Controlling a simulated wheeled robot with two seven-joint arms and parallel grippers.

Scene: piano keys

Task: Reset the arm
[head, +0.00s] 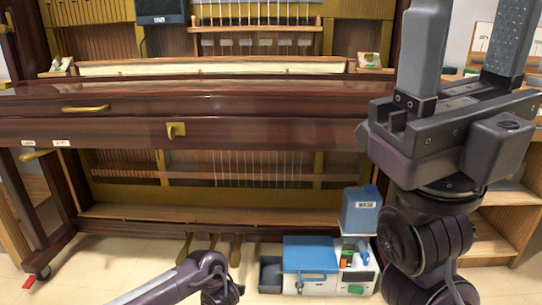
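My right gripper (468,45) is raised upright at the right of the head view. Its two grey fingers point up, stand well apart and hold nothing that I can see; their tips reach the top edge of the picture. It is in front of the right end of an upright piano (260,130), apparently close to the camera. Part of my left arm shows low at the bottom, left of centre, in front of the piano pedals. My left gripper is not in view. The piano is dark red-brown wood, with its inner strings exposed above and below. I see no separate keys.
Wooden shelves (505,225) are at the right. Tiled floor (110,265) is clear at lower left.

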